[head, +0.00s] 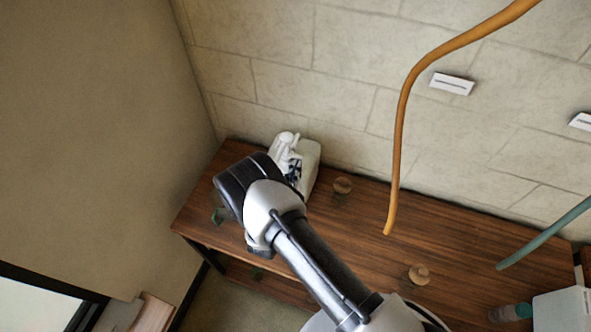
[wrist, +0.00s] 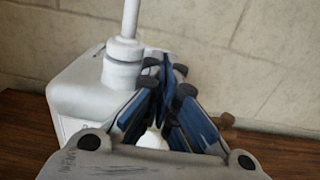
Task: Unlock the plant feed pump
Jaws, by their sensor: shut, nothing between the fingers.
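A white plastic container with a white pump on top stands on the wooden table. In the head view its body (head: 308,158) is partly hidden by my arm, and the pump top (head: 286,141) shows above. In the wrist view the container body (wrist: 85,92) fills the left side, with the pump collar and upright stem (wrist: 123,60) near the centre left. My gripper (wrist: 162,72) is shut and empty, its blue-padded fingers just right of the pump collar; I cannot tell whether they touch it. A white rounded piece (wrist: 153,139) shows between the fingers. In the head view the fingertips are mostly hidden.
The wooden table (head: 365,235) runs along a stone wall. An orange hose (head: 398,140) and a teal hose (head: 545,234) hang over it. Small round wooden pieces (head: 343,185) (head: 418,273) lie on top. A white container (head: 563,310) is at right.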

